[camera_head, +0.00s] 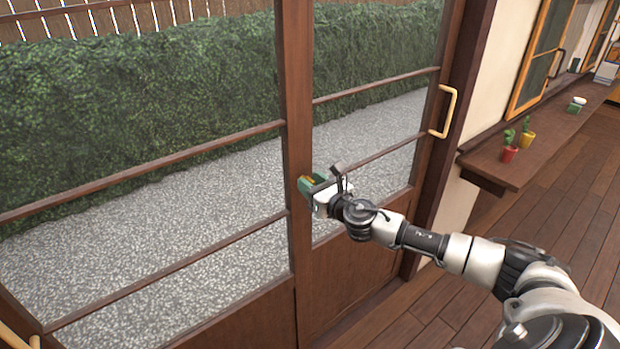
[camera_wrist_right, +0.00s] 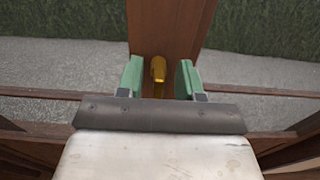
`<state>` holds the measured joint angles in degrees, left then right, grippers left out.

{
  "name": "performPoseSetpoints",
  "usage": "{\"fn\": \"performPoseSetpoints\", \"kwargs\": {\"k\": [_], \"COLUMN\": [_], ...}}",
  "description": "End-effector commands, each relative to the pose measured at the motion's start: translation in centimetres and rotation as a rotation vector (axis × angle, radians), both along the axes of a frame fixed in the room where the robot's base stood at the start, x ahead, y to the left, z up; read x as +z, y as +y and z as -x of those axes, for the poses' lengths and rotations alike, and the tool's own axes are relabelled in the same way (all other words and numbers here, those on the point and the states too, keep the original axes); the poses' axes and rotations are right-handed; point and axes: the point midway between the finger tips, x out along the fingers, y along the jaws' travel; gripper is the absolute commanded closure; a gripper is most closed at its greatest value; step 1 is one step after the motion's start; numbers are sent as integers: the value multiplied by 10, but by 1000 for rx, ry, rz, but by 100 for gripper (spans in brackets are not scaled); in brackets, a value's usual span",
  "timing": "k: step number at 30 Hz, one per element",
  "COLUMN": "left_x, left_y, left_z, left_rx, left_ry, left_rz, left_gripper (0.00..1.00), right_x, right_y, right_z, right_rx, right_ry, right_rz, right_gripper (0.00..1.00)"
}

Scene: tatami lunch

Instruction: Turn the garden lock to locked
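The garden lock (camera_wrist_right: 158,69) is a small gold lever on the brown wooden post where the glass sliding doors meet. In the right wrist view it stands between the two green fingertips of my right gripper (camera_wrist_right: 160,78), with a gap on each side. My right gripper (camera_head: 312,185) is open at the post in the head view, where it hides most of the lock. I cannot tell how deep the lever sits between the fingers. My left gripper is not in view.
The glass doors have thin wooden rails and a pale pull handle (camera_head: 446,111) at the right. A wooden shelf (camera_head: 487,172) with small potted cacti (camera_head: 509,154) runs along the right wall. Gravel and a hedge lie behind the glass. The plank floor (camera_head: 560,215) is clear.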

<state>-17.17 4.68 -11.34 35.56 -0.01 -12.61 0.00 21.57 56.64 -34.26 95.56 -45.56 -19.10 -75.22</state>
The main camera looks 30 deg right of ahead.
Motion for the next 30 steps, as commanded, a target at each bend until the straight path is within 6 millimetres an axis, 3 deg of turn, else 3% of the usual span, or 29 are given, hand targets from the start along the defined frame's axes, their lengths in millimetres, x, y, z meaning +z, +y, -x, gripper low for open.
{"fn": "performPoseSetpoints", "kwargs": {"k": [12, 20, 30], "left_x": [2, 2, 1], "left_y": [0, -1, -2], "left_z": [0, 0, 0], "left_rx": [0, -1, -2], "left_ry": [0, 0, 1], "left_rz": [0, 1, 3], "left_gripper": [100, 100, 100], "right_x": [0, 0, 0], "right_y": [1, 1, 1], "right_z": [-9, -8, -8], "right_rx": [1, 0, 0], "right_ry": [0, 0, 3], "right_rz": [1, 1, -45], "right_gripper": [64, 100, 100]}}
